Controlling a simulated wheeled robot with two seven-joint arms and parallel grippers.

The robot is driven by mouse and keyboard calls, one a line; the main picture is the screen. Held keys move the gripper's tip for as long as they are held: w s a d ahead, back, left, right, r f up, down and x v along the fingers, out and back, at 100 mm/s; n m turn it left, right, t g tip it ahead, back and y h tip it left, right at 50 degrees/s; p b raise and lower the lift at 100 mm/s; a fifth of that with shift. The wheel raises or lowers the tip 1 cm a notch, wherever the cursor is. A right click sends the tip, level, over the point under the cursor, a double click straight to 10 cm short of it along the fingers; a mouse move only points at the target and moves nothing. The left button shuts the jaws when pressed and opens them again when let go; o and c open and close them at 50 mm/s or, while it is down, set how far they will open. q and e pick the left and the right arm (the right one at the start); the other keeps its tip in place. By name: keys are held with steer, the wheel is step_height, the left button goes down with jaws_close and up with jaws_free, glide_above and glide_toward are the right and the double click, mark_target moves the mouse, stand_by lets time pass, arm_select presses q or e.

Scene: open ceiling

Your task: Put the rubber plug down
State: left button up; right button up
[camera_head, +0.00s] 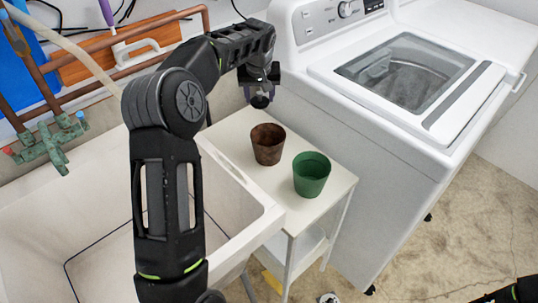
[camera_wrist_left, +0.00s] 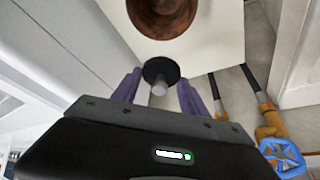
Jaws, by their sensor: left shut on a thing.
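The rubber plug (camera_head: 260,101) is a dark disc below my left gripper (camera_head: 261,91), over the back end of the small white table (camera_head: 233,132). In the left wrist view the plug (camera_wrist_left: 161,70) shows a round black flange and a grey stem between the two purple fingers. My left gripper (camera_wrist_left: 158,90) is shut on it. From these views the plug looks held above the table top, behind the brown pot; the exact gap is unclear.
A brown pot (camera_head: 267,146) and a green pot (camera_head: 311,175) stand on the table. A white washing machine (camera_head: 330,150) is at the right, a pale sink (camera_head: 255,225) at the left. Pipes with a green valve (camera_head: 50,146) run along the wall. The table's back left is bare.

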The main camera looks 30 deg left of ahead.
arm_select(q)
steer(key=a+f+n+b, duration=0.1)
steer(key=a+f, duration=0.1)
steer(key=a, duration=0.4)
steer(key=n+b, duration=0.1)
steer(key=b, duration=0.2)
glide_above(242, 132)
steer(key=s, duration=0.1)
step_height(242, 132, down, 4)
steer(key=shift+s+d+f+y, duration=0.1)
steer(key=shift+d+y, duration=0.3)
steer(key=shift+d, duration=0.05)
steer(key=shift+f+p, duration=0.3)
steer(key=shift+f, duration=2.2)
step_height(242, 132, down, 4)
steer(key=shift+f, duration=0.5)
